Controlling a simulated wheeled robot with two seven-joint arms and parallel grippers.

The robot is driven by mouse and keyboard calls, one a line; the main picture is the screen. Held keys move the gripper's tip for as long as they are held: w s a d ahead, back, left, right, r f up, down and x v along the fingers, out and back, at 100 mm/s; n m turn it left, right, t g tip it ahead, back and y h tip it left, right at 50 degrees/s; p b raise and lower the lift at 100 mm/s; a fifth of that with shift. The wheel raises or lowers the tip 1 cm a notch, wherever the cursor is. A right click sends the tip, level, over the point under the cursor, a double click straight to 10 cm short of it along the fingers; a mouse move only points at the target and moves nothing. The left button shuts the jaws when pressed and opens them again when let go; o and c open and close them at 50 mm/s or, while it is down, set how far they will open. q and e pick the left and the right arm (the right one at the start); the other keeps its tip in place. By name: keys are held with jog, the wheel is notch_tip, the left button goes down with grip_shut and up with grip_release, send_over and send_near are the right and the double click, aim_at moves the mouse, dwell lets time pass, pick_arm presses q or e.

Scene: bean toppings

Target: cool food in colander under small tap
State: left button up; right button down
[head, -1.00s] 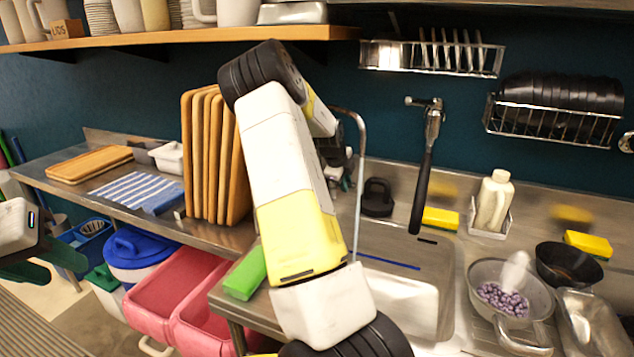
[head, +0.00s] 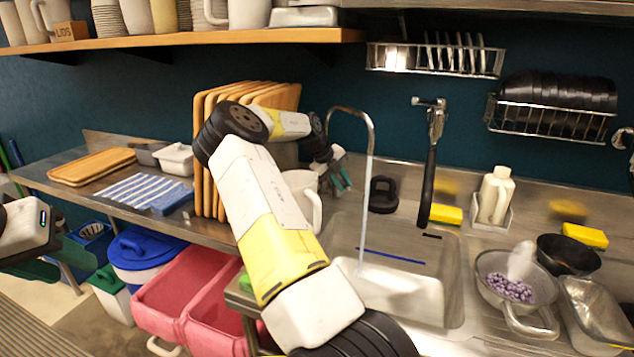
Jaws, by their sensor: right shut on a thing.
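A metal colander (head: 487,266) holding purple beans (head: 508,289) stands on the counter right of the sink, its handle toward the front. The small gooseneck tap (head: 352,110) stands behind the left part of the sink (head: 400,300). A thin pale vertical line, looking like running water, drops from its spout into the sink. My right gripper (head: 343,180) is low beside the tap's base, left of the spout. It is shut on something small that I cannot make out. My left gripper (head: 75,258) is at the far left edge, away from the sink; its fingertips are hard to judge.
A white jug (head: 308,190) stands close to my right gripper, partly behind my arm. Cutting boards (head: 205,185) stand upright left of it. A black-handled tap (head: 429,180) is on the wall. A dark bowl (head: 567,262) and metal pan (head: 592,310) crowd the colander's right.

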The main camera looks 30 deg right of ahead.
jog(key=shift+a, duration=0.1)
dwell(0.4)
jog(key=c, duration=1.3)
grip_release()
jog(key=v, duration=0.7)
jog(key=shift+w+a+r, duration=0.1)
jog(key=shift+a+r, duration=0.1)
jog(key=shift+r, duration=0.15)
